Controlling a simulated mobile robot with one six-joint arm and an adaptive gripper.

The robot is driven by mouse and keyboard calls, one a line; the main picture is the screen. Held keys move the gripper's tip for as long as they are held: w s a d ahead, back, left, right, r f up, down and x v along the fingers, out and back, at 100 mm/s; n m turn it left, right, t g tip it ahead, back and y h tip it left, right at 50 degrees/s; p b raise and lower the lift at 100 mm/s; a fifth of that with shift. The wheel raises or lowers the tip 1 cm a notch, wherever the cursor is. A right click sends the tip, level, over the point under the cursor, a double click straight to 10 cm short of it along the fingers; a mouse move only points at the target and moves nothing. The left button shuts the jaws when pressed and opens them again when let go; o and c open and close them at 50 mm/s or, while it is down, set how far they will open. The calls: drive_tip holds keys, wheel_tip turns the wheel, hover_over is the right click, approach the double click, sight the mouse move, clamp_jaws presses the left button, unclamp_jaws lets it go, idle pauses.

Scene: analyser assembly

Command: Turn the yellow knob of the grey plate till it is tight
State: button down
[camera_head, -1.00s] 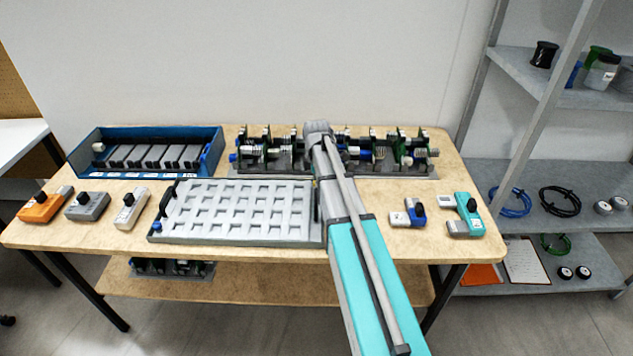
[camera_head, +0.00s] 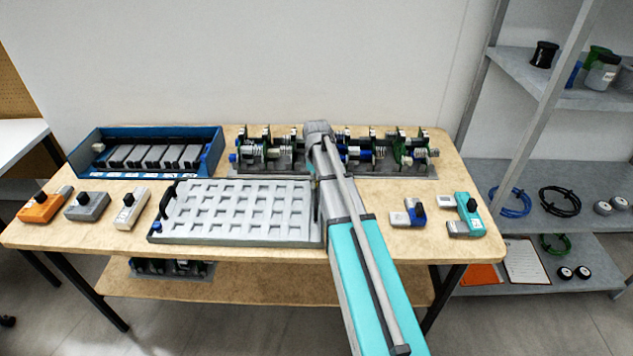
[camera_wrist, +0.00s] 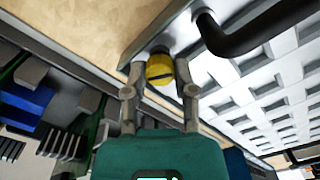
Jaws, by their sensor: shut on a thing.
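The grey plate (camera_head: 240,240), with rows of square recesses, lies flat near the front of the table. In the wrist view its pale surface (camera_wrist: 238,72) fills the right side. The yellow knob (camera_wrist: 159,69) sits at a corner of the plate, with a dark slot across it. My gripper (camera_wrist: 159,80) is shut on this knob, one finger on each side. In the head view my arm hides the knob and the fingers.
A black handle (camera_wrist: 262,32) curves up from the plate close to my right-hand finger. A row of mechanisms (camera_head: 270,160) stands behind the plate. A blue tray (camera_head: 98,170) is at back left. Handheld devices (camera_head: 130,208) lie on both sides.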

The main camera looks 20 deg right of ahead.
drive_tip(key=m, duration=0.5)
drive_tip(key=shift+m, duration=0.3)
drive_tip(key=m, duration=0.5)
drive_tip(key=shift+w, duration=0.1)
drive_tip(key=m, duration=0.5)
drive_tip(key=shift+m, duration=0.4)
drive_tip(key=m, duration=0.5)
drive_tip(key=shift+d+m, duration=0.1)
drive_tip(key=shift+m, duration=0.2)
drive_tip(key=m, duration=0.9)
drive_tip(key=shift+m, duration=0.4)
drive_tip(key=m, duration=0.9)
drive_tip(key=shift+m, duration=0.4)
